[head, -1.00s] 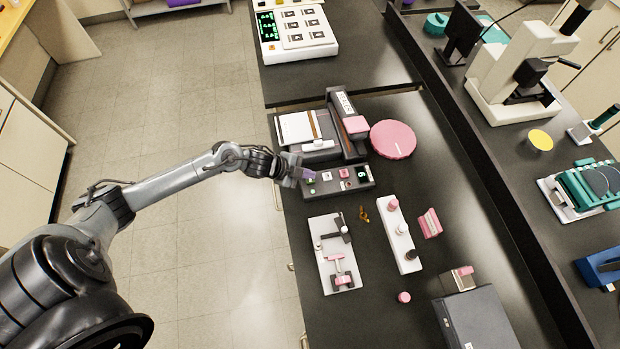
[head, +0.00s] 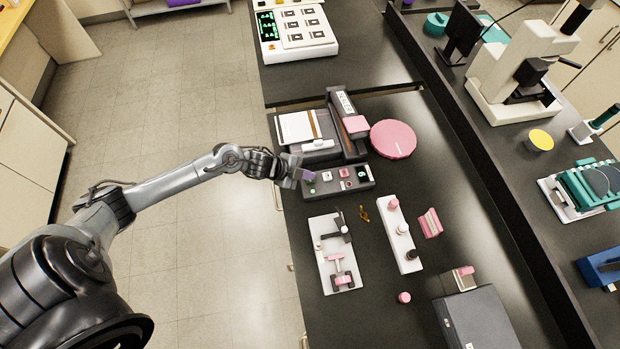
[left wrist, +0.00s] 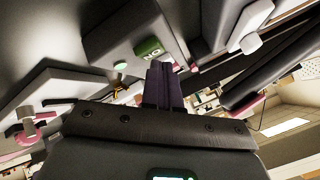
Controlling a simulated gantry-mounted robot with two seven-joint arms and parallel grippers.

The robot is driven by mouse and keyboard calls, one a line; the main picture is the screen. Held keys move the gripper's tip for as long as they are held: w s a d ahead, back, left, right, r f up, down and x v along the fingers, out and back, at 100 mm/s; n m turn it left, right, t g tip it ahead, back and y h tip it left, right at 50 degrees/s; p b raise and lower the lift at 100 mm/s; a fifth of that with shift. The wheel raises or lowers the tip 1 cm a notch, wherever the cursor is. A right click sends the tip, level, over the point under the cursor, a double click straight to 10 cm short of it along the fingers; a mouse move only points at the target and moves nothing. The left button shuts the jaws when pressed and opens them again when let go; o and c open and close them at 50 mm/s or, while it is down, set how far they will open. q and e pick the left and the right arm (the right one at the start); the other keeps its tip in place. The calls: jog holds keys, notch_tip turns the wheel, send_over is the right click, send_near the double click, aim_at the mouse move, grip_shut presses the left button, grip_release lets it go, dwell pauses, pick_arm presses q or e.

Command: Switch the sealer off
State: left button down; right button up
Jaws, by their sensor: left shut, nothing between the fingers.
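The sealer (head: 346,128) stands on the black bench, a dark grey unit with a raised arm and a pink block on it. A dark control box (head: 324,188) with small green and pink controls and a display sits in front of it. The fingers show in the left wrist view (left wrist: 163,84). My right gripper is out of view.
A pink disc (head: 393,139) lies right of the sealer. A white plate with a small fixture (head: 323,268) and a white strip with knobs (head: 396,232) lie nearer. A dark box (head: 478,320) stands at the near right.

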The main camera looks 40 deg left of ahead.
pick_arm(q)
jog(key=shift+f, duration=0.45)
dwell(0.6)
jog(key=shift+r, duration=0.1)
jog(key=shift+r+p, duration=0.75)
jog(key=shift+r, duration=0.05)
notch_tip(320, 180, up, 5)
jog(key=p, duration=0.5)
dwell(0.4)
jog(key=shift+s, duration=0.1)
dwell(0.5)
